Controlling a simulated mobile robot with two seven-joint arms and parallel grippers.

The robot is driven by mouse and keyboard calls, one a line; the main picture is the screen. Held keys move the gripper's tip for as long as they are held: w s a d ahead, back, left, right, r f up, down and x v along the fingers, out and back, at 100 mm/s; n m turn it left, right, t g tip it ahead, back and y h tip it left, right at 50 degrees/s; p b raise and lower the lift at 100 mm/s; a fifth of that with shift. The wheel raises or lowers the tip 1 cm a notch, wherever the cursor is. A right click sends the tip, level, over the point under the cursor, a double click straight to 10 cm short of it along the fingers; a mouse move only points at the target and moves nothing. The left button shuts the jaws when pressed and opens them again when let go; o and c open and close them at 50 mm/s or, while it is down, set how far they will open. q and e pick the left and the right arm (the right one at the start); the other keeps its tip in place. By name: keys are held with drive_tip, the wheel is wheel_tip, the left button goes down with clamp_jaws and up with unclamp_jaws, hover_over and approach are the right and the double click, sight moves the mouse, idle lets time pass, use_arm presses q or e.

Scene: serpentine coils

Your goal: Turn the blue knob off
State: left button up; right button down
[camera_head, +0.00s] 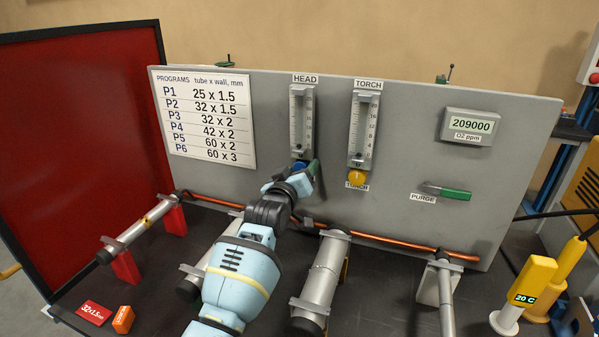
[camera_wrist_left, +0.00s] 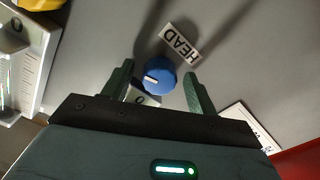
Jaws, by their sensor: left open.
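The blue knob (camera_head: 299,165) sits at the bottom of the HEAD flowmeter (camera_head: 302,120) on the grey panel, partly hidden by my gripper in the head view. In the left wrist view the blue knob (camera_wrist_left: 161,76) shows clearly, with a white mark on its face. My left gripper (camera_head: 296,178) is open in front of the panel at the knob. In the wrist view its two green fingers (camera_wrist_left: 158,82) stand apart on either side of the knob, with gaps visible. I cannot tell how deep the fingers reach. My right gripper is not in view.
The TORCH flowmeter (camera_head: 363,128) with a yellow knob (camera_head: 357,177) is just right. A green-handled PURGE lever (camera_head: 446,192) is further right. Below are metal tubes (camera_head: 320,270) on stands and a copper pipe (camera_head: 385,239). A red screen (camera_head: 85,145) stands left.

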use_arm(q)
drive_tip(key=shift+s, duration=0.1)
drive_tip(key=v, duration=0.7)
drive_tip(key=shift+s, duration=0.3)
drive_tip(key=shift+a, duration=0.1)
